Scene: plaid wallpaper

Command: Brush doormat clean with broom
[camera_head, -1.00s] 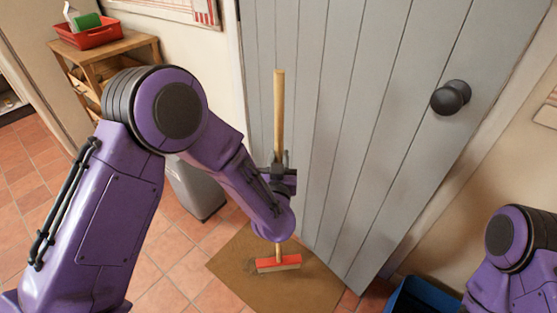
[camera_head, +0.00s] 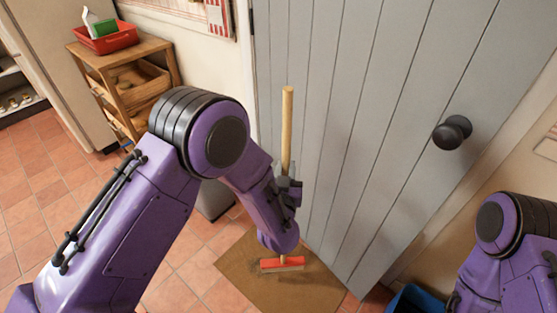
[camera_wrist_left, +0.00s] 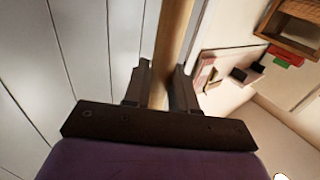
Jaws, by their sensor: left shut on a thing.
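The broom (camera_head: 287,130) has a long wooden handle and a red head (camera_head: 282,264). It stands nearly upright, its head over the brown doormat (camera_head: 300,292) in front of the grey door. My left gripper (camera_head: 288,188) is shut on the handle, around its middle. In the left wrist view the handle (camera_wrist_left: 172,45) runs between the two fingers of the gripper (camera_wrist_left: 160,85). A darker patch shows on the mat left of the broom head. My left forearm hides part of the lower handle. My right arm shows at the lower right, but its gripper is out of view.
The grey plank door (camera_head: 350,120) with a black knob (camera_head: 452,132) stands right behind the mat. A wooden shelf unit (camera_head: 135,75) with a red tray (camera_head: 105,38) is at the left. A blue bin (camera_head: 415,300) is at the lower right. Tiled floor is clear at left.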

